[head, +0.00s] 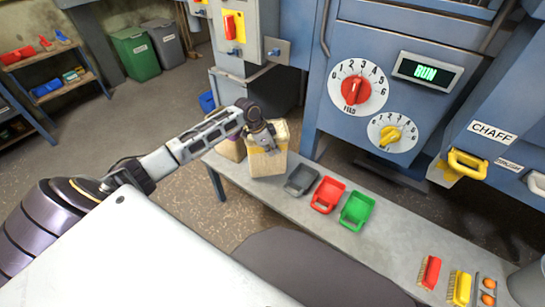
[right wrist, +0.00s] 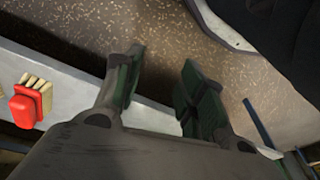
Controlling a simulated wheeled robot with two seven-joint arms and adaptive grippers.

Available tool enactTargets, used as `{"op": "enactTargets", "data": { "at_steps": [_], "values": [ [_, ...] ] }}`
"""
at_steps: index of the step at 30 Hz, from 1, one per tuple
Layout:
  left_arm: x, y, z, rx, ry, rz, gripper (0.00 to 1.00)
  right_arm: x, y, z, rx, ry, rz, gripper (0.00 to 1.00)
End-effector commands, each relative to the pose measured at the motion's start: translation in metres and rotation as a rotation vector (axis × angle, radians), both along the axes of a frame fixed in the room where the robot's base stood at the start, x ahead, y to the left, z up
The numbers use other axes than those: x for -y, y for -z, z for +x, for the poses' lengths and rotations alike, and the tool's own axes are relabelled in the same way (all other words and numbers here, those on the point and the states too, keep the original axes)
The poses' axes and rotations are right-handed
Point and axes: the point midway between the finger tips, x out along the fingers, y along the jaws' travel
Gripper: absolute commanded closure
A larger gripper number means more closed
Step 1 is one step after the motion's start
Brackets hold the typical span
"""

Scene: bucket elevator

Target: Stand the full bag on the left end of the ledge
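A cream bag (head: 267,165) stands upright on the grey ledge (head: 330,230), near its left end, in the head view. My left gripper (head: 264,142) is at the bag's top, its fingers pointing down and overlapping the upper part of the bag. The gripper body hides part of the bag's top, and I cannot tell whether the fingers are closed on it. A second bag (head: 231,149) stands just to the left, partly hidden by my left arm. My right gripper (right wrist: 160,88) is open and empty in the right wrist view, over the floor beside the ledge.
Grey (head: 301,180), red (head: 327,195) and green (head: 356,210) scoops lie right of the bag. Red (head: 429,272) and yellow (head: 459,287) brushes lie farther right. The blue machine (head: 375,75) stands behind the ledge, with dials and a RUN display (head: 427,73).

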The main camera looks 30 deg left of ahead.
Motion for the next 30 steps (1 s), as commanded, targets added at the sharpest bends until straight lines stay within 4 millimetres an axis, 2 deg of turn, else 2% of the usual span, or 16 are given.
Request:
{"op": "enactTargets", "data": {
  "at_steps": [9, 16, 21, 25, 30],
  "values": [
    [0.0, -0.001, 0.001, 0.004, 0.0, 0.0, 1.0, 0.0, 0.001, -0.002, -0.003, 0.0, -0.001, 0.6],
    [0.0, 0.018, 0.0, 0.002, 0.001, -0.001, 1.0, -0.001, 0.002, 0.001, 0.005, -0.001, 0.003, 0.6],
    [0.0, 0.032, 0.001, 0.004, 0.0, 0.001, 1.0, -0.003, -0.013, 0.007, 0.035, -0.002, 0.012, 0.6],
    [0.0, 0.035, 0.001, 0.005, 0.0, 0.001, 1.0, -0.004, -0.02, 0.009, 0.047, -0.002, 0.016, 0.6],
    [0.0, 0.035, 0.001, 0.004, 0.001, 0.001, 1.0, -0.003, -0.017, 0.005, 0.036, -0.003, 0.014, 0.6]
  ]
}}
